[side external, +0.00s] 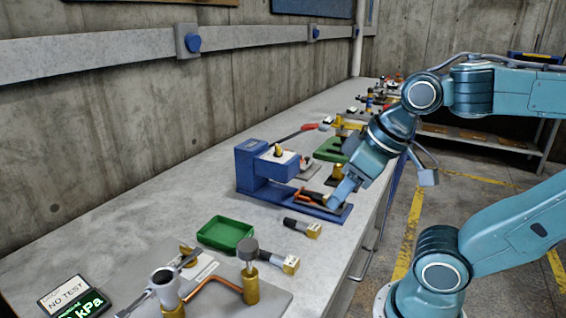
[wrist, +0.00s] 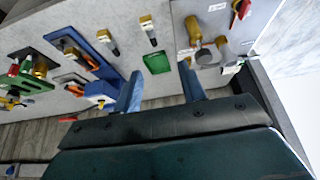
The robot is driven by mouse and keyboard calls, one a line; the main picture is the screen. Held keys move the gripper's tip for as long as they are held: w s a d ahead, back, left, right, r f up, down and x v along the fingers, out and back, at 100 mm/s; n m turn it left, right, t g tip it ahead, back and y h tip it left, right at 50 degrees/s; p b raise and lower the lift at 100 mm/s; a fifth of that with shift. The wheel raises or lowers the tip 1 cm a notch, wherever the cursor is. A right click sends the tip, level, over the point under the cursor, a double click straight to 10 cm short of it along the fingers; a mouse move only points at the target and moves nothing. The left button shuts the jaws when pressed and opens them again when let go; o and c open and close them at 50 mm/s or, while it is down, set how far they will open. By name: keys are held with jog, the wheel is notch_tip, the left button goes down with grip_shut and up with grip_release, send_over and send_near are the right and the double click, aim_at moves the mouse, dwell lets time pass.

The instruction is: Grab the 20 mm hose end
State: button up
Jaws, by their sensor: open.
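Two short dark hose ends with brass-coloured fittings and pale labels lie on the grey bench. One hose end (side external: 302,228) is beside the blue press and also shows in the wrist view (wrist: 110,44). The other hose end (side external: 280,260) is beside the green tray and also shows in the wrist view (wrist: 149,32). I cannot read which is 20 mm. My gripper (side external: 339,196) appears over or near the blue press base in the side view; height is unclear. In the wrist view its two blue fingers (wrist: 160,88) are apart, with nothing between them.
The blue press (side external: 262,166) stands behind the gripper. The green tray (side external: 226,234) is empty. A plate (side external: 285,302) with brass and copper pipe fittings lies at the front, next to a "NO TEST" kPa display (side external: 74,297). More tools crowd the far bench.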

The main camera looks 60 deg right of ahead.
jog(key=shift+o, duration=0.8)
jog(key=g, duration=0.6)
send_over(319, 194)
notch_tip(319, 194, down, 8)
jog(key=shift+f, duration=4.3)
